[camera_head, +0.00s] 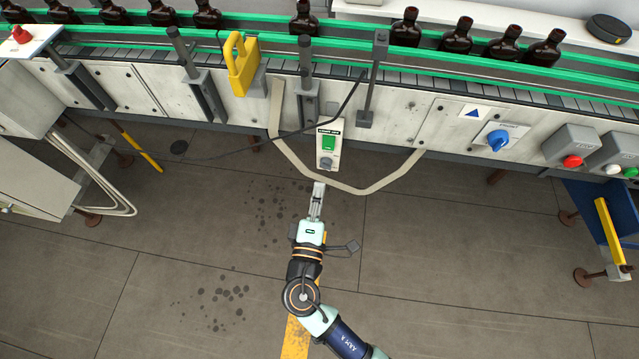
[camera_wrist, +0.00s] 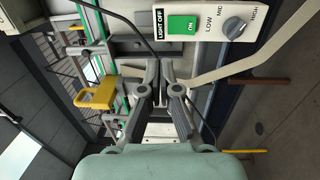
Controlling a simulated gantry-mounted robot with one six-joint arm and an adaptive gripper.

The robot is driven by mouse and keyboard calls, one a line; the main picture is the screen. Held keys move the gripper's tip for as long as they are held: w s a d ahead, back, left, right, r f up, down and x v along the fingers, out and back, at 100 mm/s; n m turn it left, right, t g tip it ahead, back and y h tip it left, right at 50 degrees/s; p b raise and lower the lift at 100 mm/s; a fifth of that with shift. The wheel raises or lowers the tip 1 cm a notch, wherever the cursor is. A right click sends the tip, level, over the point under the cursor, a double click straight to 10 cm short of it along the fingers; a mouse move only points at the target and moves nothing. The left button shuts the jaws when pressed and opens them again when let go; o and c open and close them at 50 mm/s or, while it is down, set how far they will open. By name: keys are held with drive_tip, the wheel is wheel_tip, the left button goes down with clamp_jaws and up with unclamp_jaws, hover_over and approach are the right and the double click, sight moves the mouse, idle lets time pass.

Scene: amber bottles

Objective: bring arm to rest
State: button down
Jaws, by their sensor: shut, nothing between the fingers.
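My gripper (camera_head: 317,189) is shut and empty, extended forward over the floor, with its tip just below the switch panel in the head view. In the wrist view its fingers (camera_wrist: 159,64) are together at the centre. The switch panel (camera_head: 327,158) hangs on the conveyor's front and has a green switch and a grey knob. In the wrist view the panel shows a green switch (camera_wrist: 183,25) marked ON, a "LIGHT OFF" label and a knob (camera_wrist: 233,28) with LOW, MID and HIGH marks. I cannot tell from these views how far the fingertips are from the panel.
A conveyor with green rails (camera_head: 345,35) crosses the top, carrying several amber bottles (camera_head: 405,27). A yellow handle (camera_head: 241,64), a hanging beige strap (camera_head: 384,181), a black cable (camera_head: 240,146) and a blue knob (camera_head: 497,139) are on its front. The floor (camera_head: 450,260) is open.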

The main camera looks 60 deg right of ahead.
idle(0.5)
drive_tip(key=w+a+r+m+t+y+p, duration=0.25)
drive_tip(key=w+a+r+y, duration=0.2)
drive_tip(key=a, duration=0.25)
drive_tip(key=w+a+r+m+t+y+p, duration=0.25)
drive_tip(key=w+a+r+y, duration=0.2)
drive_tip(key=a, duration=0.25)
drive_tip(key=a+r+n+t+y+p, duration=0.2)
drive_tip(key=a+r+y, duration=0.75)
drive_tip(key=a, duration=0.55)
wheel_tip(320, 180, up, 36)
drive_tip(key=p, duration=3.6)
drive_tip(key=shift+s+d+r+m+h, duration=0.15)
drive_tip(key=shift+d+m+h, duration=0.15)
drive_tip(key=shift+h, duration=0.15)
